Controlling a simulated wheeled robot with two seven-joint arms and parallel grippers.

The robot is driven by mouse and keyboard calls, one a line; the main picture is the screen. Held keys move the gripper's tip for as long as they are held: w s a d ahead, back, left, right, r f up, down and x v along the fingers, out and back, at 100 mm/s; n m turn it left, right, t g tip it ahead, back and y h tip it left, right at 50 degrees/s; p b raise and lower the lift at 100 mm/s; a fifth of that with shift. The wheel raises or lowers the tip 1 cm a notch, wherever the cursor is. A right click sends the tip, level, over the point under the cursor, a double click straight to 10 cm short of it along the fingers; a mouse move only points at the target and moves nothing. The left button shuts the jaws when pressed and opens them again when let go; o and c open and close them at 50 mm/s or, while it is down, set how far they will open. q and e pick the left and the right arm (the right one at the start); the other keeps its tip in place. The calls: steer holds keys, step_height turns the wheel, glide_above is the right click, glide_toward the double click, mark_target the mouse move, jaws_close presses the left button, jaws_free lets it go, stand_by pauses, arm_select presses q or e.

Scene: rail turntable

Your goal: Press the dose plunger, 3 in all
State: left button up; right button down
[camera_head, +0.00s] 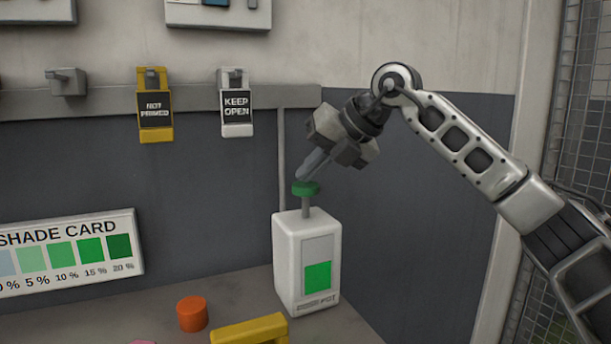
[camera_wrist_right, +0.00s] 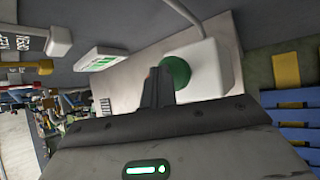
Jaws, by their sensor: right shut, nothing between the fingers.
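The dose pot (camera_head: 291,262) is a white box with a green level window on its front, standing on the bench against the wall. Its green plunger knob (camera_head: 306,188) sits on top of a grey stem that shows above the pot. My right gripper (camera_head: 301,177) is shut and empty, its fingertips pointing down at the knob, touching it or just above it. In the right wrist view the shut fingers (camera_wrist_right: 157,88) are beside the green knob (camera_wrist_right: 175,74), with the white pot (camera_wrist_right: 210,68) behind. My left gripper is not in view.
A shade card (camera_head: 68,252) with green swatches leans at the left. An orange cylinder (camera_head: 192,314) and a yellow block (camera_head: 250,331) are on the bench in front of the pot. A yellow tag (camera_head: 155,130) and a white "KEEP OPEN" tag (camera_head: 237,128) hang from the wall rail.

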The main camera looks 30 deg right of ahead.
mark_target(312, 185)
steer(key=shift+r+p, duration=0.3)
steer(key=shift+r, duration=0.25)
step_height(312, 185, up, 5)
steer(key=p, duration=0.5)
steer(key=shift+r, duration=0.1)
stand_by(0.6)
